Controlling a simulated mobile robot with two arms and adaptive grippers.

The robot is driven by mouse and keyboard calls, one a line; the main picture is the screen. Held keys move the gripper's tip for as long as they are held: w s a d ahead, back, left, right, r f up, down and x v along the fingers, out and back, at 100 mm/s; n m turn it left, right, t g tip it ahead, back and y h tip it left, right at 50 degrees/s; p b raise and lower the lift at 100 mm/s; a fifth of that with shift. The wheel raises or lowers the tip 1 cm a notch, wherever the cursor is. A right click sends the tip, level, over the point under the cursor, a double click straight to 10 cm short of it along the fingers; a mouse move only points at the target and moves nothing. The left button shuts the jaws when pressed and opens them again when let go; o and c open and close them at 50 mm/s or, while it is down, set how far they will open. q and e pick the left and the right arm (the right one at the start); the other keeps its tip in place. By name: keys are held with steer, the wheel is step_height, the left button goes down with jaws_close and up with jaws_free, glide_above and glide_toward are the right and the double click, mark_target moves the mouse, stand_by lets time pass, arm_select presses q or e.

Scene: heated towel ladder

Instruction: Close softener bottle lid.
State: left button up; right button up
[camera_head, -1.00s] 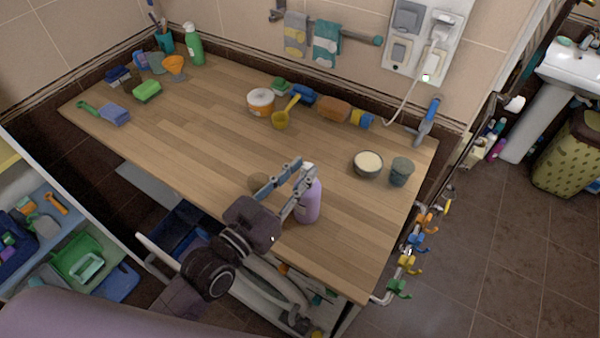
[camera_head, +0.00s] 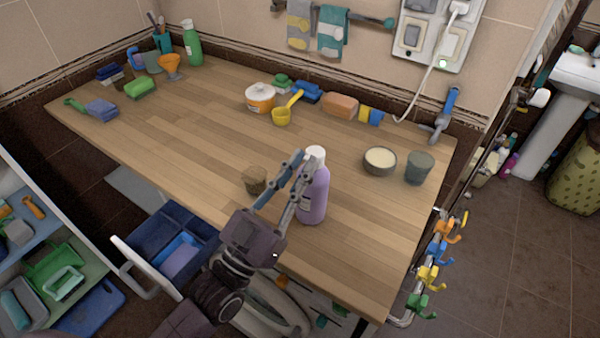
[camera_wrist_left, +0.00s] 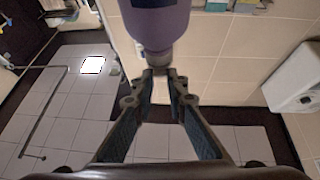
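The softener bottle (camera_head: 316,190) is purple with a pale cap (camera_head: 316,154) and stands upright near the table's front edge. My left gripper (camera_head: 301,159) is at cap height, at the bottle's left side in the head view. Its two fingers are apart with nothing held between them. In the left wrist view the bottle (camera_wrist_left: 155,22) appears upside down, and its greyish cap (camera_wrist_left: 158,60) lies just beyond the gap between the open fingertips (camera_wrist_left: 162,76). Whether a finger touches the cap I cannot tell. My right gripper is not in view.
A small brown round object (camera_head: 256,180) stands left of my fingers. A bowl (camera_head: 380,161) and a grey-green cup (camera_head: 418,168) stand to the right. An open blue drawer (camera_head: 172,240) juts out at the front left. The table's middle is clear.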

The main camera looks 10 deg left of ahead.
arm_select(q)
steer(key=o, duration=0.6)
steer(key=v, duration=1.2)
steer(key=shift+a, duration=0.1)
